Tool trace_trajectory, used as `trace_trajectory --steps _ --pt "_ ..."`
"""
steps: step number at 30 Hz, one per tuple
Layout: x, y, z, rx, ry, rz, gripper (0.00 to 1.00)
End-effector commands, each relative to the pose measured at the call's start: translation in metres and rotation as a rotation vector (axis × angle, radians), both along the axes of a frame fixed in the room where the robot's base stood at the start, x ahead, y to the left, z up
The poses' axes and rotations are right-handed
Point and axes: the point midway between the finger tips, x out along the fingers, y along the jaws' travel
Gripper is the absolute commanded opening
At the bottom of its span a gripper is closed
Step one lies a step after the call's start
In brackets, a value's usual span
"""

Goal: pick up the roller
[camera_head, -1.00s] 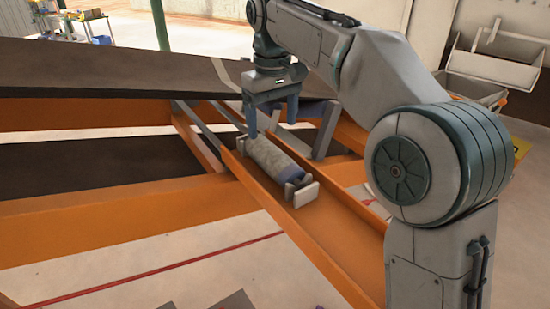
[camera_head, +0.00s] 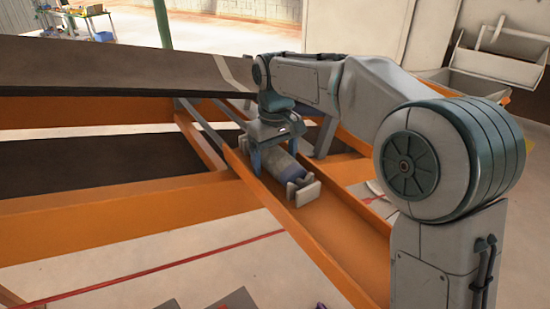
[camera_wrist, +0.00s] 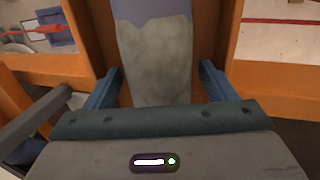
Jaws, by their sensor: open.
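The roller (camera_head: 279,168) is a grey cylinder with a blue-grey end. It lies in the orange channel (camera_head: 330,232), with a pale bracket at its near end. In the wrist view the roller (camera_wrist: 155,60) runs up the middle of the picture. My gripper (camera_head: 275,163) is lowered over the roller's far part, pointing down. In the wrist view its two blue fingers (camera_wrist: 160,84) stand apart, one on each side of the roller, with gaps between them and its surface. The roller's far end is hidden by my gripper.
Orange beams (camera_head: 110,215) and a dark conveyor belt (camera_head: 120,75) lie to the left and behind. Grey struts (camera_head: 327,135) stand close behind my gripper. A grey bin (camera_head: 490,75) stands at the back right. The channel's near part is clear.

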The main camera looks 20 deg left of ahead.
Motion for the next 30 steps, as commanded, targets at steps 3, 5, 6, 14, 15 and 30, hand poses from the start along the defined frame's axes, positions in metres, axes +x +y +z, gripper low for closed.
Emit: trace_trajectory --steps 3,5,6,14,15,30 --pt "0.000 0.000 0.000 0.000 0.000 0.000 0.78" --pt "0.000 0.000 0.000 0.000 0.000 0.000 0.72" --pt "0.000 0.000 0.000 0.000 0.000 0.000 0.61" --pt "0.000 0.000 0.001 0.001 -0.002 0.000 0.11" --pt "0.000 0.000 0.001 0.001 -0.002 0.000 0.11" --pt "0.001 0.001 0.032 0.004 -0.005 0.000 0.11"
